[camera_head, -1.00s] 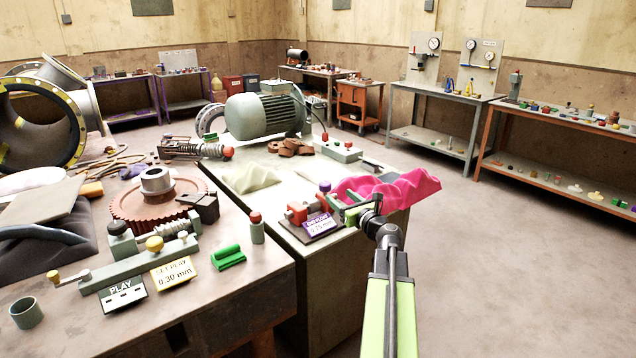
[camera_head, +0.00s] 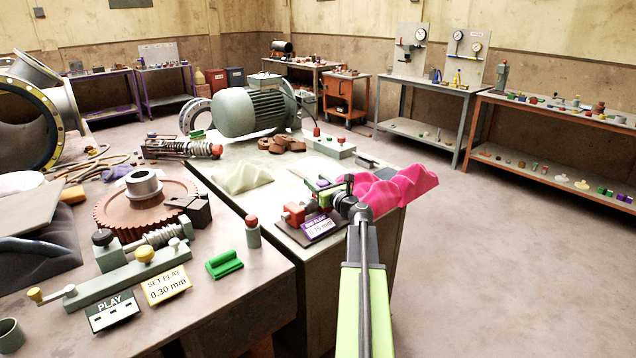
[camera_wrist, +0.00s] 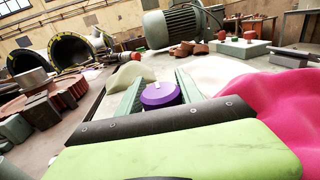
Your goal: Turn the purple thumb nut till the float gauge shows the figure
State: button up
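The purple thumb nut (camera_wrist: 160,95) shows in the wrist view between the two green fingers of my gripper (camera_wrist: 160,76). The fingers stand apart on either side of it; whether they touch it I cannot tell. In the head view my gripper (camera_head: 326,186) is over the small red and green fixture (camera_head: 295,213) at the bench's near right corner, and the nut is mostly hidden. A purple and white plate (camera_head: 319,228) on the fixture reads END FLOAT, 0.75 mm. I make out no separate float gauge reading.
A pink cloth-like heap (camera_head: 395,188) lies right beside my gripper. A pale heap (camera_head: 242,177) and a green motor (camera_head: 250,108) are further back. The near bench holds a red gear (camera_head: 125,208), a green block (camera_head: 223,264) and a SET PLAY 0.30 mm card (camera_head: 166,286).

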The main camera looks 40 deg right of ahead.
aim_at(326, 182)
jog(key=c, duration=0.7)
jog(key=shift+s+d, duration=0.15)
grip_shut()
jog(key=shift+m+h, duration=0.4)
jog(key=shift+h, duration=0.2)
jog(key=m+h, duration=0.1)
jog(key=m+g+h, duration=0.1)
jog(key=h, duration=0.1)
jog(key=shift+s+d+g, duration=0.1)
jog(key=shift+d+g, duration=0.05)
jog(key=shift+g, duration=0.15)
jog(key=m+g+h, duration=0.2)
jog(key=h, duration=0.1)
jog(key=d+m+g+h, duration=0.1)
jog(key=shift+s+m+h, duration=0.25)
jog(key=shift+m+h, duration=0.05)
jog(key=shift+s+d+m+g+h, duration=0.1)
jog(key=shift+s+m+g+h, duration=0.05)
jog(key=shift+m+g+h, duration=0.65)
jog(key=shift+s+d+m+g+h, duration=0.15)
jog(key=shift+m+g+h, duration=0.35)
jog(key=shift+g, duration=0.55)
jog(key=shift+s+d+m+g+h, duration=0.15)
jog(key=shift+m+g+h, duration=0.35)
jog(key=shift+m+g, duration=0.4)
jog(key=shift+a+g, duration=0.1)
jog(key=shift+g, duration=0.15)
jog(key=shift+s, duration=0.1)
